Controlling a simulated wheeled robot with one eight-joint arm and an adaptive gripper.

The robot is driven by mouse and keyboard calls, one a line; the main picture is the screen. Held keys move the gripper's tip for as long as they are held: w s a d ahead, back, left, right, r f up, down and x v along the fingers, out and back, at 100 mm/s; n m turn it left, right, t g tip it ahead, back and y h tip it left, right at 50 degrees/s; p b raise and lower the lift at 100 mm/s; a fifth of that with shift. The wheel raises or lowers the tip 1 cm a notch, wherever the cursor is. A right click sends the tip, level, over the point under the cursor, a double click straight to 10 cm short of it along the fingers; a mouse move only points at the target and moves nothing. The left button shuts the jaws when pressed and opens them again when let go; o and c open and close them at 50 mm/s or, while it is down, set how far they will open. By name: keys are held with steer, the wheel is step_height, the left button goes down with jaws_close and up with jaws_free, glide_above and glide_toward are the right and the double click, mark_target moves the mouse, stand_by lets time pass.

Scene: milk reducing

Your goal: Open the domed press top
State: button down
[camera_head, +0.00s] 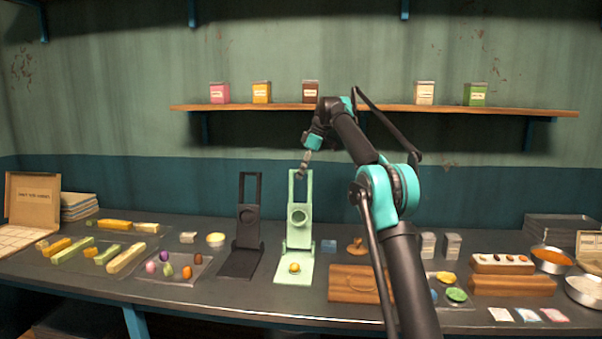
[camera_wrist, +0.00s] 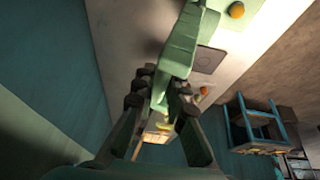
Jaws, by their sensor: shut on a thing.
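The pale green press (camera_head: 289,243) stands near the middle of the counter. Its top is raised upright above the flat base, with a round domed part on its face and an open handle frame at its upper end. A small orange-yellow piece (camera_head: 294,268) lies on the base; an orange piece also shows in the wrist view (camera_wrist: 236,9). My gripper (camera_head: 303,172) is at the upper end of the handle frame. In the wrist view my gripper (camera_wrist: 160,98) is shut on a pale green part of the press; the exact contact is partly hidden.
A black press (camera_head: 245,212) stands upright just left of the green one. A tray of coloured pieces (camera_head: 174,267) lies farther left. A wooden box (camera_head: 350,283) stands to the right. A wall shelf (camera_head: 380,107) with several small boxes runs behind my arm.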

stand_by(0.3)
steer(key=c, duration=1.6)
jaws_free()
steer(key=shift+o, duration=0.2)
steer(key=shift+r, duration=0.15)
